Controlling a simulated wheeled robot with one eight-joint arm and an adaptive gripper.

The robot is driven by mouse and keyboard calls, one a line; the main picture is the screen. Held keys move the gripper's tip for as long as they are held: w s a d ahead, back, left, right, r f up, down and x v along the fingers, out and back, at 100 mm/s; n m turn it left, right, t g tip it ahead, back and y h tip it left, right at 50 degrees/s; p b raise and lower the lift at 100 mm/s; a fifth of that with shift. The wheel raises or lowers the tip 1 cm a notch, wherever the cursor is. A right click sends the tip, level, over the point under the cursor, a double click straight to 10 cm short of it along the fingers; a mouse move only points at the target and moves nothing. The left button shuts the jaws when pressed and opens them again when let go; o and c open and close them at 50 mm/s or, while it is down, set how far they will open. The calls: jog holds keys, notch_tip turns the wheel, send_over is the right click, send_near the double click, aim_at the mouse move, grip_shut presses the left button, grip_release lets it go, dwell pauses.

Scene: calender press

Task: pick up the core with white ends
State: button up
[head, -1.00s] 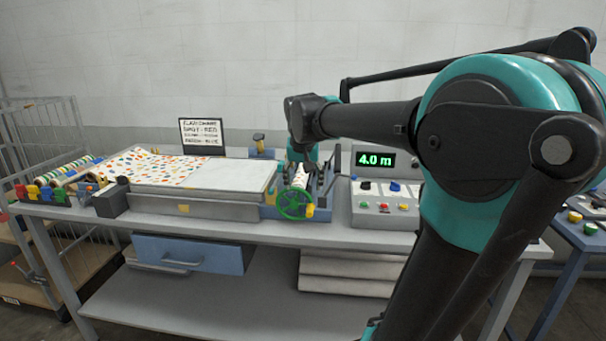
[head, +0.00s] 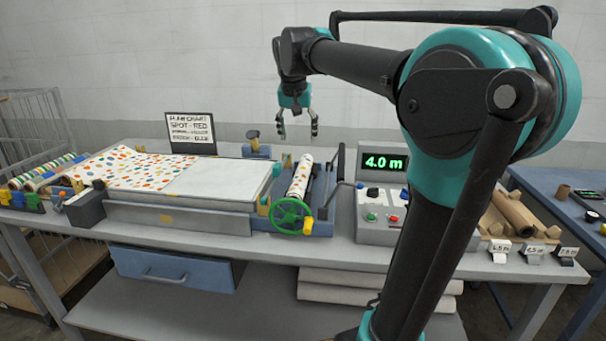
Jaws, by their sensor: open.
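Several brown cardboard cores (head: 514,213) lie in a rack at the right end of the bench, partly hidden behind my arm. White, grey and black holders with small length labels stand in front of them. I cannot tell which core has white ends. My gripper (head: 298,132) is open and empty, pointing down above the back of the winder, well left of the cores. A patterned roll (head: 301,178) sits on the blue winder below and in front of it.
A control box (head: 383,207) with a green 4.0 m display stands between winder and core rack. The green handwheel (head: 291,217) and a dark upright lever (head: 338,176) stick up at the winder. A sign (head: 191,133) stands behind the spotted sheet (head: 125,170). A blue table (head: 560,190) is at right.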

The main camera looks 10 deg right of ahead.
send_over(301, 171)
jog(key=s, duration=0.2)
jog(key=f, duration=1)
jog(key=shift+a+f, duration=0.2)
jog(key=shift+a, duration=0.1)
jog(key=shift+x, duration=3)
jog(key=shift+s, duration=0.15)
jog(key=c, duration=1.3)
